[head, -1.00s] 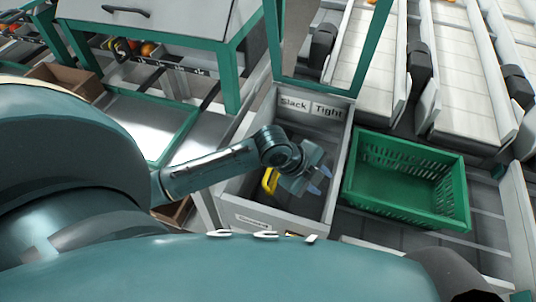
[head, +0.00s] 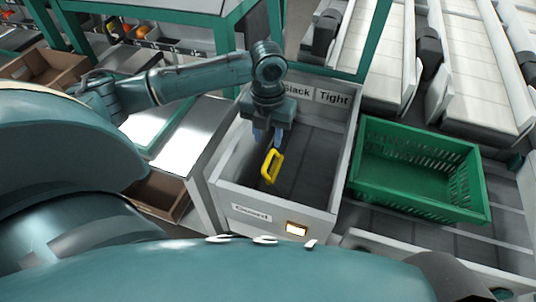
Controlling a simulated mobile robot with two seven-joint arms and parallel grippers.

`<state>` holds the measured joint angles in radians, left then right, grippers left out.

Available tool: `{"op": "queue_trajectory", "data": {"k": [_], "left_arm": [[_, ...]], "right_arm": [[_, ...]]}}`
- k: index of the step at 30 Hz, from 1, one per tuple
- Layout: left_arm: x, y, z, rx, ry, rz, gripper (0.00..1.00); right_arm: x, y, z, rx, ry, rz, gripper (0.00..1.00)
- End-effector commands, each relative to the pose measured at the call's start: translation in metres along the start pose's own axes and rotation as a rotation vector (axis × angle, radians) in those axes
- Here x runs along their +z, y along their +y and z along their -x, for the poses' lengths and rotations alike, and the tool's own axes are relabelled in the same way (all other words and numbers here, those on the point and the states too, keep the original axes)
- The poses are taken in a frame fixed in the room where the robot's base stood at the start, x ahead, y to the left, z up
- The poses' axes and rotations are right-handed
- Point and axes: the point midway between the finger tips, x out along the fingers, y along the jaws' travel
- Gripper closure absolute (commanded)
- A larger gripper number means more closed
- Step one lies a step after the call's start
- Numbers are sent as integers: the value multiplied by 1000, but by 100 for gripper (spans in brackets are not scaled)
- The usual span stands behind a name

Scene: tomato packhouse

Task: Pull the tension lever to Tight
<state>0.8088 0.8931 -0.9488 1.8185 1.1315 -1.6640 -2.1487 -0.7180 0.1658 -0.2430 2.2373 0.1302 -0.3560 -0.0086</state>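The yellow lever handle (head: 272,168) stands inside an open grey box, toward its left side. On the box's back wall are two signs, Slack (head: 298,91) on the left and Tight (head: 333,98) on the right. The handle is nearer the Slack side. My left gripper (head: 267,138) points down over the box, just behind the handle in the picture. Its two bluish fingers are apart with nothing seen between them. The fingertips come close to the handle's top; I cannot tell whether they touch it. My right gripper is out of view.
The grey box (head: 265,218) has raised walls and a small lit panel (head: 296,229) in front. A green crate (head: 475,213) stands right of it. A teal frame post (head: 377,38) rises behind. The box floor right of the handle is clear.

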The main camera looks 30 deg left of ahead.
Motion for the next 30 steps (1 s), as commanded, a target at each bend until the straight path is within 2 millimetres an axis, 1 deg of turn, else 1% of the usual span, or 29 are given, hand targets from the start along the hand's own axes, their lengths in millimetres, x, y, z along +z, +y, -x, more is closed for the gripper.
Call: {"op": "queue_trajectory", "data": {"k": [1, 6, 9, 12, 16, 23, 26, 30], "left_arm": [[-1, 0, -15, 0, 4, 1, 66], [0, 0, -46, -1, 2, 1, 66], [-1, -1, -60, -1, 1, 0, 66], [0, 0, -68, -1, 0, 1, 66], [0, 0, -72, -1, -2, 1, 66], [0, 0, -73, -1, -2, 1, 66], [0, -1, -73, -1, -2, 1, 72], [0, -1, -73, -1, -2, 1, 84]], "right_arm": [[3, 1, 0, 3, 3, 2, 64], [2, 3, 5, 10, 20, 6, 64], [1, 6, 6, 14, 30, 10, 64], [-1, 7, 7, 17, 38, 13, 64], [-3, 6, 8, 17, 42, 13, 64], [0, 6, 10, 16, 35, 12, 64], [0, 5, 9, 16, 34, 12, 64], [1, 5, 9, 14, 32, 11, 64]]}}
